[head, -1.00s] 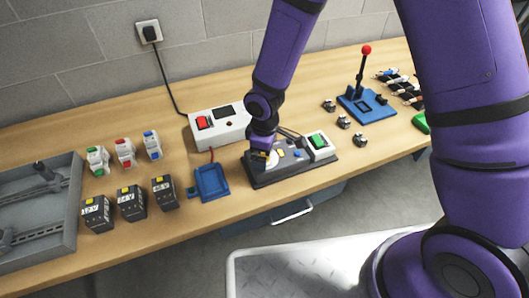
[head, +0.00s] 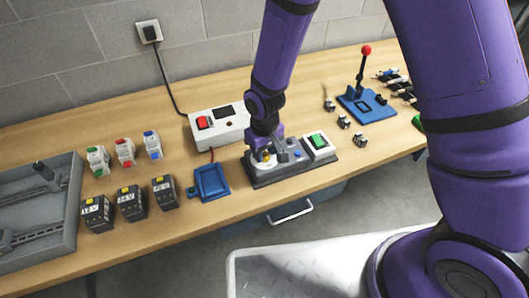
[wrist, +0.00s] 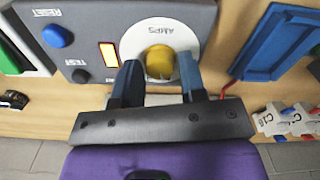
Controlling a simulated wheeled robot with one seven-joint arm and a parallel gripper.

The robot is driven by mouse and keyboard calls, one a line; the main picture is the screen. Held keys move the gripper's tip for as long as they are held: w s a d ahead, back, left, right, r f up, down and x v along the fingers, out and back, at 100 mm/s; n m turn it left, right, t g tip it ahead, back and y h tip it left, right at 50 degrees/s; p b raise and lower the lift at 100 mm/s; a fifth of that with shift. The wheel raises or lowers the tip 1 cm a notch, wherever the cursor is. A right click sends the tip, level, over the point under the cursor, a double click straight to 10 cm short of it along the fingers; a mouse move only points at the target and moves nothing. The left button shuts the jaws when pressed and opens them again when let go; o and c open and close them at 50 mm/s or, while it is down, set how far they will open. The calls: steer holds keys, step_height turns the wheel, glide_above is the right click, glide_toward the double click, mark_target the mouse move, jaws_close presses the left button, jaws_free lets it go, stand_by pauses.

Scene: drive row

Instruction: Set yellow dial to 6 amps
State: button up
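The yellow dial (wrist: 159,62) sits on a round white plate (wrist: 168,36) marked AMPS, on a grey panel (wrist: 85,30). The numbers on the plate cannot be read. My gripper (wrist: 159,68) is open, with one dark blue finger on each side of the dial and a narrow gap showing on both sides. In the head view the dial (head: 267,157) is a small yellow spot below my gripper (head: 264,153), mostly hidden by it.
Beside the dial are a lit amber window (wrist: 109,55), a blue button (wrist: 57,36) and a black button (wrist: 80,75). A blue tray (head: 211,182) lies just left, and a white box (head: 217,126) stands behind.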

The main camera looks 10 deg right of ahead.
mark_target(265, 153)
steer(key=o, duration=1.1)
steer(key=shift+r, duration=3.5)
steer(key=shift+r, duration=0.1)
steer(key=s+d+r+m+t, duration=0.1)
steer(key=d+r, duration=0.6)
steer(key=r, duration=0.3)
steer(key=s+d+r+m+t, duration=0.2)
steer(key=d+r, duration=0.5)
steer(key=r, duration=0.3)
steer(key=s+d+r+m, duration=0.1)
steer(key=s+d+r, duration=0.2)
steer(key=s, duration=0.2)
steer(key=s+d+r+m+t, duration=0.1)
steer(key=s+d+r, duration=0.3)
steer(key=s, duration=0.1)
steer(key=s+d+r+t, duration=0.1)
steer(key=s+d+r, duration=0.2)
steer(key=s+r, duration=0.1)
steer(key=shift+s+d+m, duration=0.3)
steer(key=shift+s+m, duration=0.1)
steer(key=shift+s, duration=0.4)
